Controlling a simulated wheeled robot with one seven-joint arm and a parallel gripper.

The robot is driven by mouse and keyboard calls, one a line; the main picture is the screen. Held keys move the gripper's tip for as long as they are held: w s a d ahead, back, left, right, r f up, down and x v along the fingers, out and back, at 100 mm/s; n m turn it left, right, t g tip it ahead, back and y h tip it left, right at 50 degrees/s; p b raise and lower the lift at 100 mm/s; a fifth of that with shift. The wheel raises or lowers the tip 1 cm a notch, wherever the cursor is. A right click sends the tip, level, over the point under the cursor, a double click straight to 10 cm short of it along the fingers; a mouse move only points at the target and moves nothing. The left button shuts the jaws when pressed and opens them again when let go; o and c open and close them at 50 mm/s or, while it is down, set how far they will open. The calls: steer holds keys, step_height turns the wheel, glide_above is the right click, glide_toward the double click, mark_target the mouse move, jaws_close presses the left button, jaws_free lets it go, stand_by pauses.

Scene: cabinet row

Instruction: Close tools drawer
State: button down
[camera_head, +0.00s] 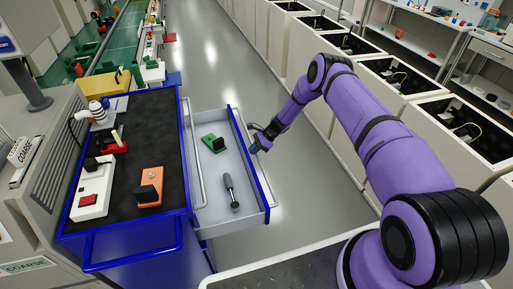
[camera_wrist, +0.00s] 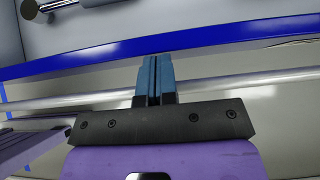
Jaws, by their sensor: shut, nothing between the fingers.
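The tools drawer (camera_head: 213,181) is pulled out from the right side of the blue tool cart (camera_head: 187,215). It is grey inside with a blue rim, and holds a green tool (camera_head: 211,143) and a dark-handled tool (camera_head: 231,191). My gripper (camera_head: 255,147) is at the drawer's outer front side, near its far end. In the wrist view my gripper (camera_wrist: 154,75) is shut and empty, its blue fingertips by the drawer's blue top edge (camera_wrist: 220,36) and the long grey handle bar (camera_wrist: 225,82). I cannot tell whether they touch.
The cart's dark top carries a red-and-white device (camera_head: 92,190), an orange block (camera_head: 150,186) and other items. Grey floor (camera_head: 215,60) is open beyond the drawer. A row of pale cabinets (camera_head: 310,95) stands at the right.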

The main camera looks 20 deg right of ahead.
steer(key=shift+a, duration=0.1)
steer(key=a, duration=2.2)
steer(key=shift+a, duration=0.3)
steer(key=shift+s, duration=0.1)
